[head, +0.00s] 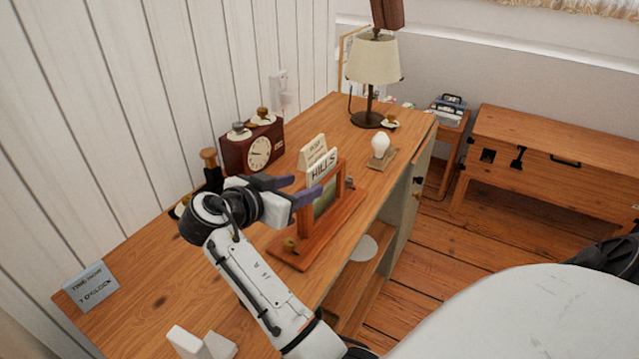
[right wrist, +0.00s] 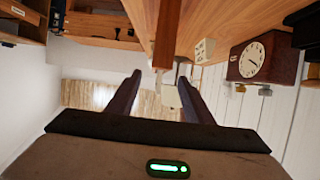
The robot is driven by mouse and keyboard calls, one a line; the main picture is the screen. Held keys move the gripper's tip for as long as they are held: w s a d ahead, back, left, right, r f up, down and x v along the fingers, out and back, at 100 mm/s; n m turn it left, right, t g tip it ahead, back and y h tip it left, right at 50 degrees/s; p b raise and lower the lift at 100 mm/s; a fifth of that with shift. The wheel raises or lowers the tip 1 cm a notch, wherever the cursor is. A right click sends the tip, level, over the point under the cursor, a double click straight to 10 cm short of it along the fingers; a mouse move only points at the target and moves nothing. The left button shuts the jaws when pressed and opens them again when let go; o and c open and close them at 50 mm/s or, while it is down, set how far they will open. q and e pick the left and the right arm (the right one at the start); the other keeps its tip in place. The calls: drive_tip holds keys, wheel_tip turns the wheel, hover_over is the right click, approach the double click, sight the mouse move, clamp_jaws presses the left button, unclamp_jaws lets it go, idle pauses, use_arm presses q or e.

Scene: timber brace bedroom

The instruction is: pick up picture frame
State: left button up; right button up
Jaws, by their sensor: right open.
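The picture frame (head: 328,204) has a brown wooden border and stands upright on a wooden base (head: 345,213) near the desk's front edge. A small card reading "HILLS" shows at its top. My right gripper (head: 306,187) is at the frame's left side, its two purple fingers apart and pointing towards the frame. In the right wrist view the open fingers (right wrist: 159,79) have a brown wooden edge (right wrist: 165,35), likely the frame, ahead of the gap. I cannot tell whether they touch.
The desk (head: 160,275) also holds a dark red clock (head: 259,153), a lamp (head: 373,62), a small white bulb on a stand (head: 380,147) and a blue-grey sign (head: 91,287). A wooden chest (head: 545,150) stands at the right. The desk's left front is mostly bare.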

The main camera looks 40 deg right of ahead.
sight(322, 178)
drive_tip(key=x, duration=0.4)
drive_tip(key=shift+w+d+f+p, duration=0.1)
drive_tip(key=shift+d+p, duration=0.25)
drive_tip(key=p+x, duration=0.1)
drive_tip(key=x, duration=0.3)
drive_tip(key=shift+d, duration=0.25)
drive_tip(key=shift+w+d+f, duration=0.15)
drive_tip(key=shift+d, duration=0.25)
clamp_jaws()
idle(0.4)
drive_tip(key=shift+w+r, duration=0.1)
drive_tip(key=shift+r, duration=0.15)
